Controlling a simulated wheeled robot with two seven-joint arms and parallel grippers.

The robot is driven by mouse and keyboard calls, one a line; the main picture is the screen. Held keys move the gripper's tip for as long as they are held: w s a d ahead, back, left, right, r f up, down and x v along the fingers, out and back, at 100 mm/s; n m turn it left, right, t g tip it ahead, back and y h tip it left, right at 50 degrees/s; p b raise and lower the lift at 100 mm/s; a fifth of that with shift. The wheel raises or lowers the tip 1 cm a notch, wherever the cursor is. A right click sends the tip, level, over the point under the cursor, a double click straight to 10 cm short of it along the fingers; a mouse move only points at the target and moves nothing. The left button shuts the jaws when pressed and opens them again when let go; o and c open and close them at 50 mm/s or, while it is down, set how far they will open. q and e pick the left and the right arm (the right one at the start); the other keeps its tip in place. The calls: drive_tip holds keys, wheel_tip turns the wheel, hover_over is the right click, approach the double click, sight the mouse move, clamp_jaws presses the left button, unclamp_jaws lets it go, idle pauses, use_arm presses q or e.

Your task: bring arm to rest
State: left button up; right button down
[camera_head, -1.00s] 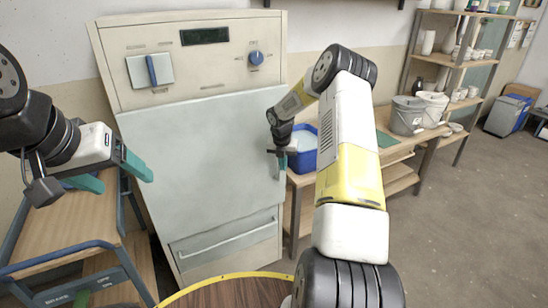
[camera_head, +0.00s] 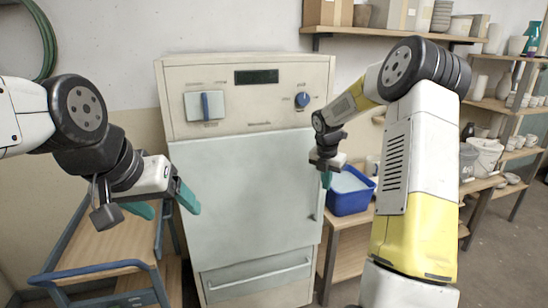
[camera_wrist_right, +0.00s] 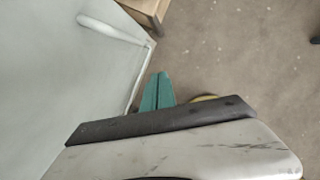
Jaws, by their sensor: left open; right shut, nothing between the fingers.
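My left gripper (camera_head: 168,203) is at the left in the head view, in front of the kiln's left edge and above the wooden cart. Its teal fingers are apart and hold nothing. My right arm reaches up and bends over at the right. Its gripper (camera_head: 326,181) hangs in front of the kiln's right edge, left of the blue tub, with its fingers pointing down. In the right wrist view its teal fingers (camera_wrist_right: 157,91) are together with nothing between them, beside the kiln door's edge.
The grey kiln (camera_head: 255,190) with a dial and a lever stands in the middle. A blue tub (camera_head: 349,194) sits on a wooden table at the right. A cart (camera_head: 115,245) stands at the left. Buckets (camera_head: 485,157) and laden shelves are at the far right.

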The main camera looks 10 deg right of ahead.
drive_tip(key=s+a+r+m+t, duration=0.1)
drive_tip(key=s+a+r+m, duration=0.2)
drive_tip(key=s+r+m, duration=0.4)
drive_tip(key=s+a+r+m+t, duration=0.1)
drive_tip(key=s+a+r+m, duration=0.35)
drive_tip(key=s+r, duration=0.4)
drive_tip(key=s+a+r+m+t+y, duration=0.1)
drive_tip(key=s+a+m, duration=0.1)
drive_tip(key=s+m, duration=0.5)
drive_tip(key=s+a+m+y, duration=0.2)
drive_tip(key=s+m, duration=0.6)
drive_tip(key=s, duration=0.3)
drive_tip(key=shift+s+a+r+t+y, duration=0.3)
drive_tip(key=shift+s+a+r+t, duration=0.05)
drive_tip(key=shift+s+r+t, duration=0.05)
